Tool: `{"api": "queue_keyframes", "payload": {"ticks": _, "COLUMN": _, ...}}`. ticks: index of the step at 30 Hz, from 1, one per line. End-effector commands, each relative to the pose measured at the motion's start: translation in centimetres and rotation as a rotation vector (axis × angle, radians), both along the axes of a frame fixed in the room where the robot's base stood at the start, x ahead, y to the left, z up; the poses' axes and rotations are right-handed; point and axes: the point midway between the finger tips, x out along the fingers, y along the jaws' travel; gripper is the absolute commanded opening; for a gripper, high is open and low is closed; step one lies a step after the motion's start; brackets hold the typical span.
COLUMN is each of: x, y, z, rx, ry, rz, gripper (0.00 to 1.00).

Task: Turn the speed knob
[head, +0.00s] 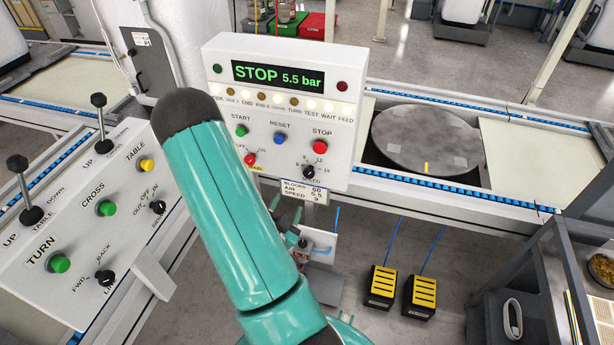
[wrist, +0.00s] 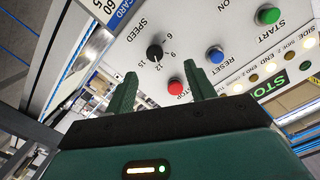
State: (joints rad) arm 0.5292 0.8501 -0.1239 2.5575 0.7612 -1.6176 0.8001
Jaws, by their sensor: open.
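The speed knob (head: 309,172) is a small black knob at the lower right of the white control box (head: 217,58), below the red STOP button (head: 320,146). In the wrist view the speed knob (wrist: 155,52) sits among the numbers 6, 9, 12 and 15; its exact setting is hard to read. My gripper (wrist: 160,74) is open and empty, its two green fingers pointing toward the panel. The knob shows just beyond the gap between the fingertips, with no visible contact. In the head view my gripper (head: 287,208) is below the box, partly hidden by my arm.
The red STOP button (wrist: 176,86) shows between my fingers, close to the knob. The blue RESET button (wrist: 215,55) and green START button (wrist: 268,15) are farther right. A second panel (head: 130,225) with levers stands at left. Yellow pedals (head: 381,285) are on the floor.

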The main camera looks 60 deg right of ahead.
Motion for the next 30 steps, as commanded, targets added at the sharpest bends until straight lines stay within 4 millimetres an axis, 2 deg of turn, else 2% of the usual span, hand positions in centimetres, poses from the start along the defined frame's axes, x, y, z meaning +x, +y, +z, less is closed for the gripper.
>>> {"api": "queue_keyframes", "payload": {"ticks": 1, "x": -1.1, "y": 0.0, "z": -0.3, "rx": -0.028, "ry": 0.011, "rz": -0.016, "gripper": 0.55}}
{"api": "queue_keyframes", "payload": {"ticks": 4, "x": -2.1, "y": 0.0, "z": -0.2, "rx": -0.07, "ry": 0.015, "rz": -0.027, "gripper": 0.55}}
{"api": "queue_keyframes", "payload": {"ticks": 11, "x": -2.1, "y": -1.5, "z": 0.0, "rx": -0.085, "ry": 0.012, "rz": -0.03, "gripper": 0.55}}
{"api": "queue_keyframes", "payload": {"ticks": 24, "x": -0.8, "y": -9.6, "z": 0.1, "rx": -0.085, "ry": 0.012, "rz": -0.028, "gripper": 0.55}}
{"api": "queue_keyframes", "payload": {"ticks": 30, "x": -0.3, "y": -12.5, "z": 0.0, "rx": -0.083, "ry": 0.013, "rz": -0.026, "gripper": 0.55}}
